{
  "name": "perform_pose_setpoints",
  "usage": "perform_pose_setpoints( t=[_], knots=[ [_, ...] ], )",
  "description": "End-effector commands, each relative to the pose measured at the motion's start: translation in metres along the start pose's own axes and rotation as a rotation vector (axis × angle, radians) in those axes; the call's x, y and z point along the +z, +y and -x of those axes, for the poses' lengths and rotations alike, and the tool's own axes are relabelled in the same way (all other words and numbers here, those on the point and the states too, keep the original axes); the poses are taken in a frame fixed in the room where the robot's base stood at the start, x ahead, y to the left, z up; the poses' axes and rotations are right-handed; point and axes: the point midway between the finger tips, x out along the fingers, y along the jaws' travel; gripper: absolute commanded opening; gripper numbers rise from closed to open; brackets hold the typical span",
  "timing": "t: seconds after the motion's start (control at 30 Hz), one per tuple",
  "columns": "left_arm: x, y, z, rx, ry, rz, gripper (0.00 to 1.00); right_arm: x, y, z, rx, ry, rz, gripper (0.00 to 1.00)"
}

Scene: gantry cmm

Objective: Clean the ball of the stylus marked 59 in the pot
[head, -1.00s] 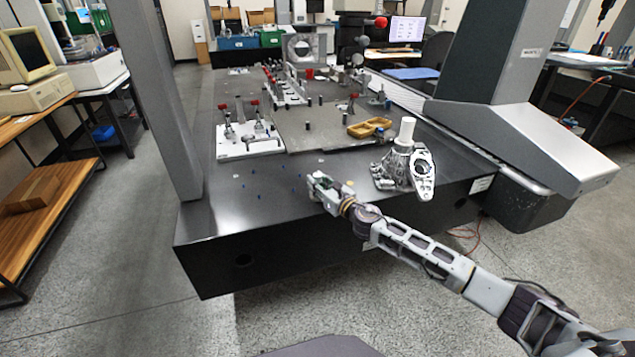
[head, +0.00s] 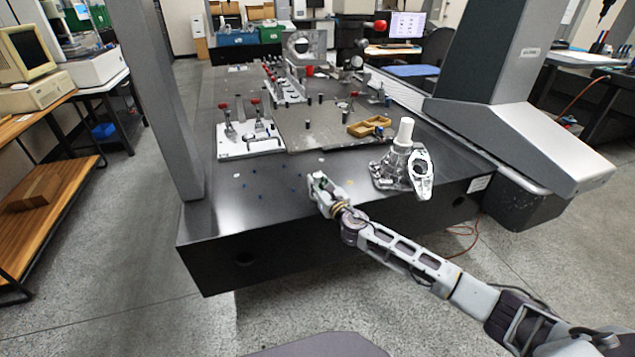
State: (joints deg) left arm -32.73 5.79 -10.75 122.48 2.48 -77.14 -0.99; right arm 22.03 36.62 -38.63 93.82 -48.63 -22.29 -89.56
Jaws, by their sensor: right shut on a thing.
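My right gripper (head: 317,180) is over the front edge area of the dark granite table (head: 260,215), left of a metal casting. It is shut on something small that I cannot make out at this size. No marking 59 can be read in the view. I cannot tell which object is the pot; a white cylinder (head: 404,131) stands upright at the casting, and a yellow-brown open tray (head: 358,130) lies behind it. My left gripper is not in view.
The metal casting (head: 390,172) stands just right of my right gripper. A fixture plate (head: 300,135) and a white plate with clamps (head: 250,150) lie farther back. Grey machine columns rise at left (head: 165,100) and right (head: 485,60). The front left tabletop is mostly clear, with small blue dots.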

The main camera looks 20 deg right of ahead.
Motion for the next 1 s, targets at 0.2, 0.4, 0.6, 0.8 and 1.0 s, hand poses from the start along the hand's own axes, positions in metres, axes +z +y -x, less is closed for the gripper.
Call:
perform_pose_setpoints(
  t=[0.2,0.4,0.6,0.8,1.0],
  knots=[
    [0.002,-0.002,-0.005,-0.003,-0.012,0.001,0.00,-0.002,0.001,0.001,-0.045,0.005,-0.002,0.03],
    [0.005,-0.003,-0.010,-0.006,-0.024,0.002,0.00,-0.002,0.001,0.001,-0.094,0.004,-0.001,0.03],
    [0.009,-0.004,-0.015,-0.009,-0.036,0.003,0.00,-0.002,0.001,0.001,-0.151,0.005,-0.002,0.03],
    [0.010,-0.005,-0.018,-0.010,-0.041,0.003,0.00,-0.003,0.000,0.001,-0.184,0.005,0.000,0.03],
    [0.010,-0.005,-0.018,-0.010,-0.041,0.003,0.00,-0.003,0.000,0.001,-0.185,0.005,0.000,0.03]
  ],
)
